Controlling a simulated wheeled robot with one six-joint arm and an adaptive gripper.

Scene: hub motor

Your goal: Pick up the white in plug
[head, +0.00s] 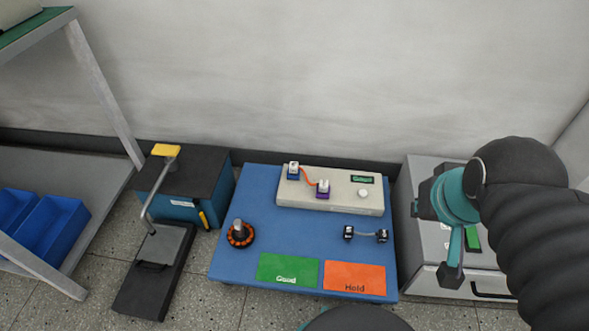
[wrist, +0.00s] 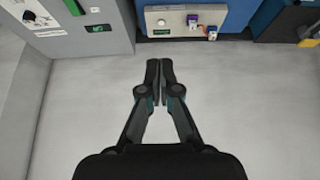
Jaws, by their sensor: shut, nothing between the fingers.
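A pale test box (head: 335,203) at the back of the blue table carries two small blocks with white tops. One is the blue block (head: 293,171), the other the purple block (head: 324,190); a red-orange wire joins them. I cannot tell which is the white in plug. My gripper (wrist: 159,68) is shut and empty over the pale surface. In the head view my gripper (head: 450,274) hangs at the right, clear of the table.
The blue table (head: 225,262) also bears a motor with an orange ring (head: 240,234), a short cable with black-and-white ends (head: 365,235), a green Good mat (head: 287,270) and an orange Hold mat (head: 354,278). A grey cabinet (head: 430,245) stands right, a lever press (head: 165,250) left.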

